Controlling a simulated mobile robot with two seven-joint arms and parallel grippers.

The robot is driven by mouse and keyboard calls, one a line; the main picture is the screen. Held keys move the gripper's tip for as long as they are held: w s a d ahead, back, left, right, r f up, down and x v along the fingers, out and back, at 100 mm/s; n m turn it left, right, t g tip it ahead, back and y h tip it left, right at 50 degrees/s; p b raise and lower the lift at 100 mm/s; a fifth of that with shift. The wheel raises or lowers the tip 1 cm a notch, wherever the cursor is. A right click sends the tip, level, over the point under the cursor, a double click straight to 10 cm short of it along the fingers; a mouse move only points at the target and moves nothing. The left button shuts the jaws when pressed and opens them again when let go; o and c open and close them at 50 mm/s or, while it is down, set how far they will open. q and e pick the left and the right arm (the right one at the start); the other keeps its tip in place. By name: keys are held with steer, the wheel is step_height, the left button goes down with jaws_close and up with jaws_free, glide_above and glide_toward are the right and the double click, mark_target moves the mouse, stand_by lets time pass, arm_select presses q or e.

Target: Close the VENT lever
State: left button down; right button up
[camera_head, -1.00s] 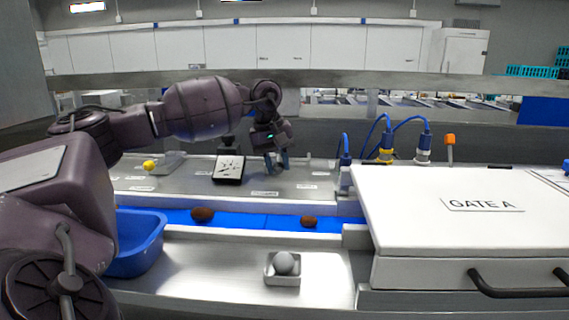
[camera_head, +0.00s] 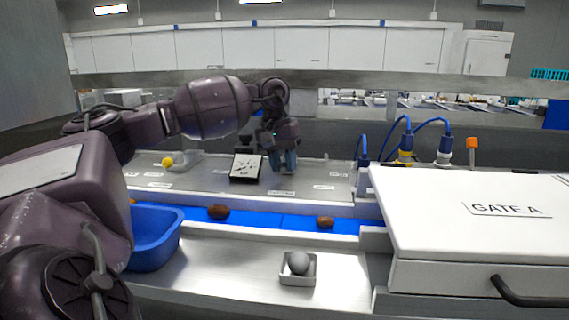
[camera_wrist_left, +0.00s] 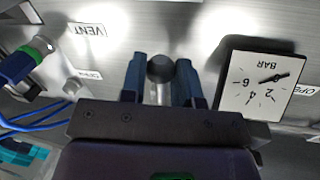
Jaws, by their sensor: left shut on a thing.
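My left gripper (camera_head: 285,162) reaches over the belt to the grey panel behind it, just right of the pressure gauge (camera_head: 246,167). In the left wrist view my left gripper (camera_wrist_left: 161,72) has its two blue fingers on either side of a lever with a dark round knob (camera_wrist_left: 160,67) and a pale metal stem, and is shut on it. The VENT label (camera_wrist_left: 86,30) shows upside down on the panel, up and left of the knob. The gauge (camera_wrist_left: 262,82) is to the right. The lever's base is hidden. My right gripper is not in view.
A blue belt (camera_head: 265,219) carries brown dates (camera_head: 218,211). A blue bin (camera_head: 152,245) stands at front left, a small tray (camera_head: 298,282) with a grey ball in front. The white GATE A box (camera_head: 465,225) fills the right. Blue hoses (camera_head: 425,121) rise behind it.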

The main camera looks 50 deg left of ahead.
arm_select(q)
steer(key=shift+r, duration=0.1)
steer(key=c, duration=0.9)
jaws_free()
steer(key=shift+o, duration=0.2)
step_height(320, 180, up, 10)
steer(key=s+a, duration=0.1)
steer(key=a, duration=0.1)
steer(key=shift+r, duration=0.2)
